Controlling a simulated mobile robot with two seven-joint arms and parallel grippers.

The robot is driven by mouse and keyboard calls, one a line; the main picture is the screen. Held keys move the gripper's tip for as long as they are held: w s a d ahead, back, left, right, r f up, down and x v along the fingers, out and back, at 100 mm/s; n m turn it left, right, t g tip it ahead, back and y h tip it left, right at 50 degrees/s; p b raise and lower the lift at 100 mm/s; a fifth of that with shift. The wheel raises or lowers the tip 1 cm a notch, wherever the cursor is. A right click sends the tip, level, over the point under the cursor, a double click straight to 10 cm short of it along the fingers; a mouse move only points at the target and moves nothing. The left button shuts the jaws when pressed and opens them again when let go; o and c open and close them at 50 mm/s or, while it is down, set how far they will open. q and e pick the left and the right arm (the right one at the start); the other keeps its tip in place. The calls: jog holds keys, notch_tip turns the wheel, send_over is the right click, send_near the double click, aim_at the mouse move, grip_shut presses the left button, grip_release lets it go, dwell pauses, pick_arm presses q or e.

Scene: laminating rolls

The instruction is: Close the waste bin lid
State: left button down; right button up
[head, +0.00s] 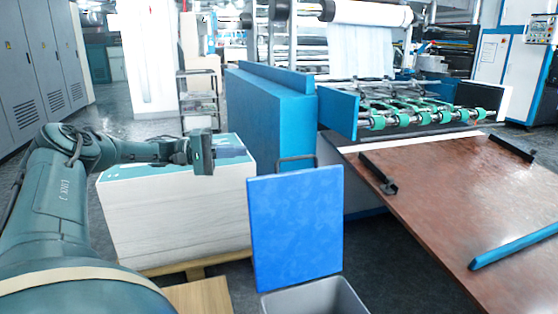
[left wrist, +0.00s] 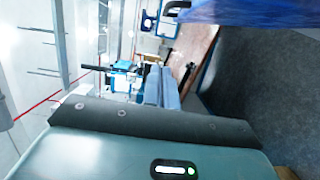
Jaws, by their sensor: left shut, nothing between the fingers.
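The waste bin (head: 318,297) is grey and stands at the bottom centre of the head view, cut off by the frame edge. Its blue lid (head: 296,225) stands upright at the bin's back, so the bin is open. A dark bar handle (head: 297,160) shows at the lid's top edge. My left gripper (head: 206,155) is shut and empty, to the left of the lid and above the paper stack, apart from the lid. In the left wrist view, a blue surface (left wrist: 260,12), probably the lid, crosses the top right. My right gripper is not in view.
A large paper stack (head: 175,215) on a wooden pallet (head: 190,268) stands left of the bin. A blue machine side (head: 268,115) rises behind the lid. A brown table (head: 450,195) with dark bars and a blue bar (head: 515,246) lies to the right.

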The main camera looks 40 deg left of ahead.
pick_arm(q)
jog(key=w+d, duration=0.5)
jog(key=d, duration=0.5)
jog(key=shift+w+d+b, duration=0.15)
jog(key=shift+w+b, duration=0.1)
jog(key=shift+b, duration=0.1)
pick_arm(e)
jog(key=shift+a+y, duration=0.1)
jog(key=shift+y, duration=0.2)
